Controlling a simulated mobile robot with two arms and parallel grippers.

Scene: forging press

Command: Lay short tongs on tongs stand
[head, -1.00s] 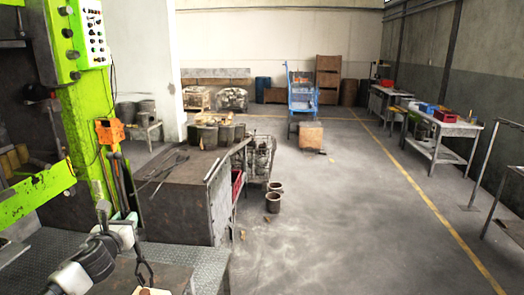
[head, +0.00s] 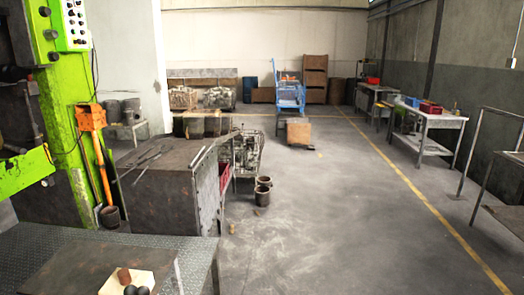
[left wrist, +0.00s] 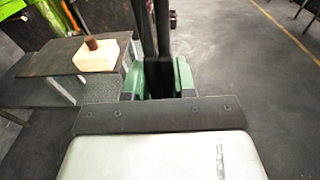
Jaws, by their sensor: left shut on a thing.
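My left gripper (left wrist: 160,80) shows in the left wrist view, its green fingers shut on the dark, long-handled short tongs (left wrist: 155,30). The tongs extend upward out of the top of that view, so their far end is hidden. The left gripper and the held tongs are outside the head view. My right gripper is in neither view. I cannot tell for sure which thing is the tongs stand; a dark metal-topped bench (head: 163,190) in the head view has other long dark tongs (head: 145,160) lying on it.
A low plate-topped table (head: 75,275) at the lower left bears a pale block (head: 150,275) with dark round pieces; block (left wrist: 95,60) and a brown cylinder (left wrist: 91,44) show in the wrist view. The green press (head: 55,110) is left. Pots (head: 263,190) stand beside the bench.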

